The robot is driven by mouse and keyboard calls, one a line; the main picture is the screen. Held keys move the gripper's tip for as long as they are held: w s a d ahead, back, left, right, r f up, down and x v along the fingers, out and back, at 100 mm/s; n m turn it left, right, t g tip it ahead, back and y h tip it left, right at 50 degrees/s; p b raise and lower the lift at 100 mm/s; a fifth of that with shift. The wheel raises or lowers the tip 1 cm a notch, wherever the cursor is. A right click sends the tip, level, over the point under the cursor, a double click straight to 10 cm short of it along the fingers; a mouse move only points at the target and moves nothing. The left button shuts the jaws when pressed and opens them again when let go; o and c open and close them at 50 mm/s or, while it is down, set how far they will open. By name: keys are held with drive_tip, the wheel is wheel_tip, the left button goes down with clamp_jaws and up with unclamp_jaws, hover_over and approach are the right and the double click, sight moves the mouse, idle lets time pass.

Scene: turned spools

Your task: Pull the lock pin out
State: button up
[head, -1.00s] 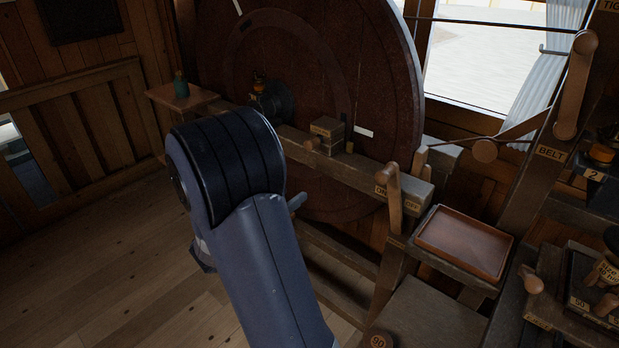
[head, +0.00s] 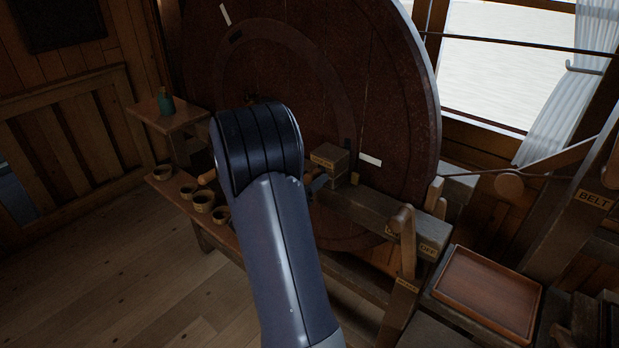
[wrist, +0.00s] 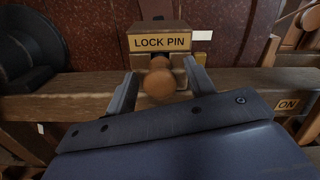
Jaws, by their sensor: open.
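The lock pin's round wooden knob (wrist: 159,82) sticks out towards me below the block labelled LOCK PIN (wrist: 162,43) in the wrist view. A narrower wooden part shows just above the knob. My gripper (wrist: 160,70) is open, with one finger on each side of the knob and a visible gap to both. In the head view the block (head: 330,159) sits on the wooden beam in front of the big wheel. My arm (head: 275,210) hides most of the gripper there, and I cannot make out the knob.
The large dark red wheel (head: 395,110) stands behind the beam (head: 385,213). A lever (head: 405,235) with an ON label (wrist: 287,105) is to the right. A wooden tray (head: 485,292) lies further right. Several small bowls (head: 203,200) stand on a low shelf at left.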

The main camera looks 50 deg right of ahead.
drive_tip(key=shift+c, duration=0.2)
clamp_jaws()
idle(0.4)
